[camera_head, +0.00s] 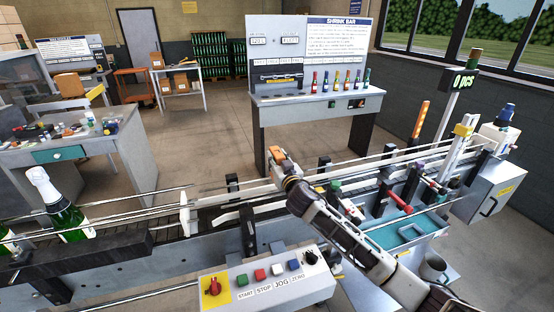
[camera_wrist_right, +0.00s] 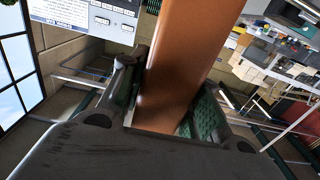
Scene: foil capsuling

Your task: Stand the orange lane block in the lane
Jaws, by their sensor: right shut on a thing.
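My right gripper (camera_head: 281,164) reaches up from the lower right in the head view, over the conveyor lane (camera_head: 160,212). It is shut on the orange lane block (camera_head: 274,151), of which only a small part shows there. In the right wrist view the block (camera_wrist_right: 180,65) is large and orange-brown, running up between the two green-padded fingers (camera_wrist_right: 163,102). The block's far end is cut off by the picture's top edge. I cannot tell whether the block touches the lane, because the gripper hides its lower part. My left gripper is not in view.
A green bottle (camera_head: 65,215) with a white top stands at the left on the line. A control box (camera_head: 265,280) is at the front. Long guide rails flank the lane. Coloured clamps (camera_head: 333,187) and a teal tray (camera_head: 405,232) lie to the right.

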